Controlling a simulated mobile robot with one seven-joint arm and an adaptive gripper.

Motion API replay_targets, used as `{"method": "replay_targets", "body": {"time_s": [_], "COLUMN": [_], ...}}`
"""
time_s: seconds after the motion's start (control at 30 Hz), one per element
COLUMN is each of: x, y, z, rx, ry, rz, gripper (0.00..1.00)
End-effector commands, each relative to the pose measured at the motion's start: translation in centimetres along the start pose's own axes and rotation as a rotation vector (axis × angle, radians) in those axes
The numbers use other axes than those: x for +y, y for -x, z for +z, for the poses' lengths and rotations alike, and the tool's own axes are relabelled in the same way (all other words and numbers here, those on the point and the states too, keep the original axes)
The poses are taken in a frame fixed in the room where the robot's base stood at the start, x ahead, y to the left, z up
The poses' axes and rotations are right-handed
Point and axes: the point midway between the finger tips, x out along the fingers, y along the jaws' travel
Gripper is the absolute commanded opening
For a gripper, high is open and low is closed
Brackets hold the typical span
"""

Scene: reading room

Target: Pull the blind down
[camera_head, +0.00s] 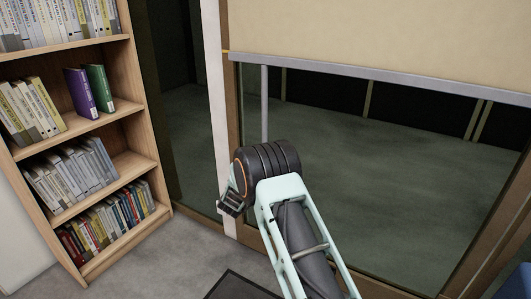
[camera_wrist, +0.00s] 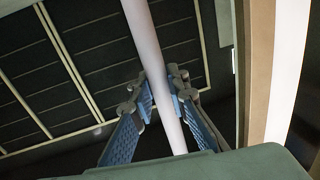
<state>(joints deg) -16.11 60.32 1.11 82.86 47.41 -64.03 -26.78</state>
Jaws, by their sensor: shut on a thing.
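The beige blind (camera_head: 390,32) covers the upper part of the window in the head view, with a grey bar (camera_head: 400,76) along its lower edge. A thin pale rod (camera_head: 264,105) hangs from near the bar's left end and passes behind my wrist. In the wrist view the rod (camera_wrist: 143,40) runs between the two blue-padded fingers of my gripper (camera_wrist: 162,92), which is shut on it.
A wooden bookcase (camera_head: 136,93) full of books stands at the left. A white post (camera_head: 217,110) and a brown window frame (camera_head: 232,100) stand just left of the rod. Dark glass (camera_head: 350,180) lies below the blind. A dark mat (camera_head: 240,288) lies on the grey floor.

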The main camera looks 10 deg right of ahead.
Motion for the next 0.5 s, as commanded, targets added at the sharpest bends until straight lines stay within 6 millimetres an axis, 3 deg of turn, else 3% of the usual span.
{"method": "replay_targets", "body": {"time_s": [0.27, 0.3, 0.43, 0.5], "x": [0.11, 0.12, 0.09, 0.07], "y": [0.05, 0.05, 0.05, 0.04], "z": [0.65, 0.66, 0.54, 0.45], "rx": [-0.010, -0.010, -0.008, -0.006], "ry": [0.004, 0.004, 0.004, 0.003], "rz": [-0.001, 0.000, 0.000, -0.001], "gripper": [0.00, 0.19, 0.33, 0.33]}}
